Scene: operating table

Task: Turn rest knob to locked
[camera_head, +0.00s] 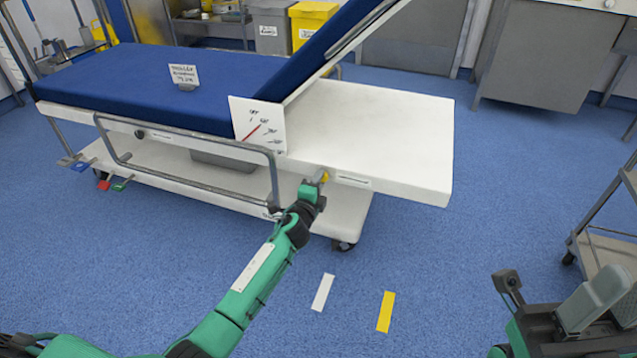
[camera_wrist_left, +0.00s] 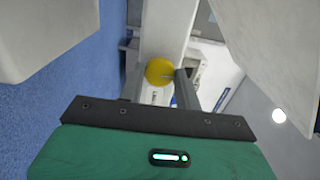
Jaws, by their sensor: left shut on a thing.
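The rest knob (camera_head: 325,176) is a small yellow knob on the white side rail of the operating table (camera_head: 410,150), below the hinge of the raised backrest. In the left wrist view the knob (camera_wrist_left: 159,71) shows as a round yellow disc between the finger ends. My left gripper (camera_head: 321,181) is shut on it, its arm reaching in from the lower left. The gripper also shows in the left wrist view (camera_wrist_left: 160,82). A label (camera_head: 352,181) sits right of the knob, too small to read. Part of my right arm shows at the lower right; its finger opening is unclear.
A white angle plate (camera_head: 257,124) with a red pointer stands left of the knob. A metal side rail (camera_head: 190,187) runs along the table's near side. A trolley (camera_head: 605,245) stands at right. The blue floor in front is clear apart from white and yellow strips.

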